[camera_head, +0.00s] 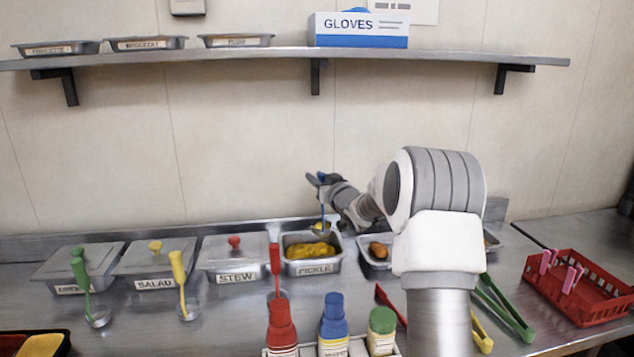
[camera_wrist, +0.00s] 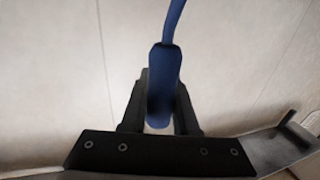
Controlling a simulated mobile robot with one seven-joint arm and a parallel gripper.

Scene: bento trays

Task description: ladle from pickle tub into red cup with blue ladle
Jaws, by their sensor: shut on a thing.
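My gripper (camera_head: 323,180) is shut on the handle of the blue ladle (camera_head: 323,213), above the back of the pickle tub (camera_head: 313,268). The ladle hangs roughly upright, its low end near the tub's back rim, with something yellow there. I cannot tell whether the bowl is clear of the tub. The tub is open and holds yellow food. In the wrist view, the blue handle (camera_wrist: 163,85) is between the dark fingers of my gripper (camera_wrist: 161,100); the bowl is out of view. A red cup-like insert (camera_head: 11,345) is partly visible at the bottom left edge.
A yellow insert (camera_head: 42,346) sits beside the red one in a black tray (camera_head: 66,342). The lidded stew tub (camera_head: 236,278), a red-handled ladle (camera_head: 275,260) and bottles (camera_head: 333,318) stand nearby. A red basket (camera_head: 584,312) is at right. A shelf (camera_head: 250,56) spans the wall above.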

